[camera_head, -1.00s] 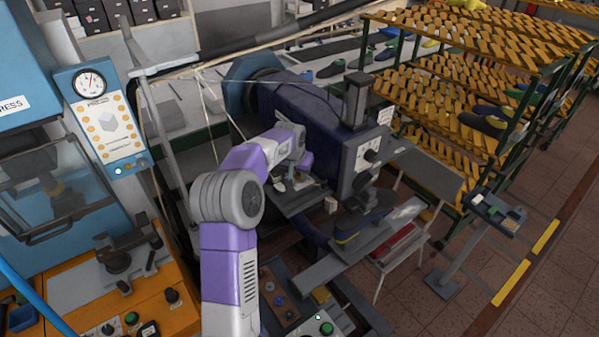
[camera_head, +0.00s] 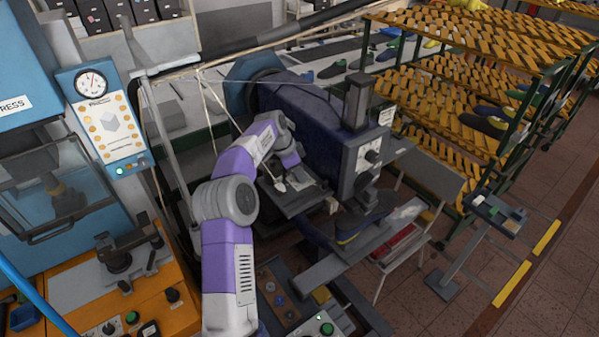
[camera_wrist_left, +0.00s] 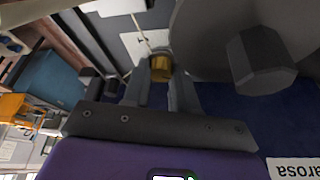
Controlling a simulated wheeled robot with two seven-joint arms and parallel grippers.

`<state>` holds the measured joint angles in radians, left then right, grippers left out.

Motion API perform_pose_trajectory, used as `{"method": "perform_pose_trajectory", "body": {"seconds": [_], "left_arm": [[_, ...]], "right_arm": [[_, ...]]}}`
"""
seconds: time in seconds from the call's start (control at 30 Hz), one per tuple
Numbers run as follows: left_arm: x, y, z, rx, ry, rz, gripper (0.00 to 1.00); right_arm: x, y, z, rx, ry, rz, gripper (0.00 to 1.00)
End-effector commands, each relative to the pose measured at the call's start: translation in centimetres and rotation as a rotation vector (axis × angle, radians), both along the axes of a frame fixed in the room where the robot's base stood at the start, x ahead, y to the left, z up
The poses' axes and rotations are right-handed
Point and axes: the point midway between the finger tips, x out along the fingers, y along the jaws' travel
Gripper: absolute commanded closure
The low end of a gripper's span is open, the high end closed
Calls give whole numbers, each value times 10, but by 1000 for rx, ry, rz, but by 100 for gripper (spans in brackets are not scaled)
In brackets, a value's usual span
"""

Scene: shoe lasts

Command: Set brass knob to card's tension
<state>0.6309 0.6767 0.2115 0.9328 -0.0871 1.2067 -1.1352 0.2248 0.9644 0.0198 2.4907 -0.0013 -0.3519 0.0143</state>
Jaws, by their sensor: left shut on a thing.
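The brass knob (camera_wrist_left: 159,66) shows in the left wrist view between the fingertips of my left gripper (camera_wrist_left: 160,78). The gripper is shut on it, one finger on each side. In the head view my left gripper (camera_head: 286,178) is beside the dark blue machine (camera_head: 305,105). The knob is too small or hidden to make out there. A white sheet (camera_wrist_left: 140,44) shows behind the knob in the left wrist view. A white card (camera_head: 386,116) is on the machine's right side in the head view. I cannot read either one. My right gripper is not in view.
In the left wrist view a large grey disc with a hexagonal hub (camera_wrist_left: 258,57) sits close right of the fingers. In the head view a dark shoe (camera_head: 365,222) is beneath the machine head. Orange shoe racks (camera_head: 465,75) stand at the right. Open floor lies at lower right.

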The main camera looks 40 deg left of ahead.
Motion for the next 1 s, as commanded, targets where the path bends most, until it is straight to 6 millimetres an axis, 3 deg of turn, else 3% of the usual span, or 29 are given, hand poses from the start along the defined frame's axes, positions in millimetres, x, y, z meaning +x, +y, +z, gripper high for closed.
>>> {"method": "perform_pose_trajectory", "body": {"seconds": [0.4,1.0], "left_arm": [[1,2,0,3,-1,-305,100],[1,2,1,5,1,-435,100]], "right_arm": [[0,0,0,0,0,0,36],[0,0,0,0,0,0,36]]}}
